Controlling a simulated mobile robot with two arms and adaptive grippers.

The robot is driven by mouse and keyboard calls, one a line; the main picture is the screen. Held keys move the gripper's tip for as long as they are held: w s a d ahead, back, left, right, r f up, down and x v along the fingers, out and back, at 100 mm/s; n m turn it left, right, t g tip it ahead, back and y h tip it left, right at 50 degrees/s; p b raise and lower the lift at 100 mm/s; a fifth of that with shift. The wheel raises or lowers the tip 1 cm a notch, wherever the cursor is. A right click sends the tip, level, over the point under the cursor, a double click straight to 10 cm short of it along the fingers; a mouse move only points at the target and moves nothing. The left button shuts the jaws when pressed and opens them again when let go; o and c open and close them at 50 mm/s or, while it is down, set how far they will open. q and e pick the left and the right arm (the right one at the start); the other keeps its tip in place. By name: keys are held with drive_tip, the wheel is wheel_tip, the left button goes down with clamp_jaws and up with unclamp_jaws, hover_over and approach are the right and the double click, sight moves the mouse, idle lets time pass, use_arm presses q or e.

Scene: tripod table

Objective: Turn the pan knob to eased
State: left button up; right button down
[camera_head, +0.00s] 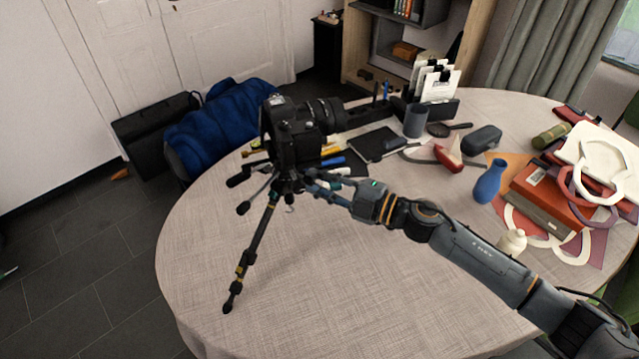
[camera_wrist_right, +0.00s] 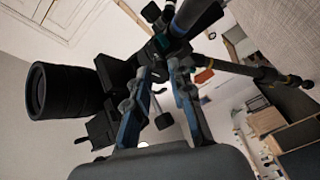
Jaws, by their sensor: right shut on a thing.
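A black camera (camera_head: 290,135) with a long lens sits on the head of a small black tripod (camera_head: 257,240), which stands on the round table. My right gripper (camera_head: 310,180) reaches in from the right, just below the camera at the tripod head. In the right wrist view its two blue fingers (camera_wrist_right: 163,68) close at the tripod head, on what appears to be the pan knob. The knob is mostly hidden by the fingertips, and its setting cannot be read. The camera lens also shows in the right wrist view (camera_wrist_right: 65,92). My left gripper is not in view.
The table (camera_head: 340,280) is clear in front. Behind the tripod lie a black notebook (camera_head: 368,144) and a grey cup (camera_head: 415,120). A blue vase (camera_head: 489,182) and a red box (camera_head: 550,192) stand at the right. Tripod handles (camera_head: 240,180) stick out left.

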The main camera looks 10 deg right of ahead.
drive_tip(key=n+b, duration=0.1)
drive_tip(key=n, duration=0.3)
drive_tip(key=shift+n, duration=0.4)
idle(0.4)
drive_tip(key=c, duration=1.2)
unclamp_jaws()
drive_tip(key=shift+o, duration=0.2)
drive_tip(key=shift+s+d+f, duration=0.1)
drive_tip(key=shift+s+d, duration=0.05)
drive_tip(key=shift+d, duration=0.05)
drive_tip(key=v, duration=1.1)
drive_tip(key=shift+s+d, duration=0.2)
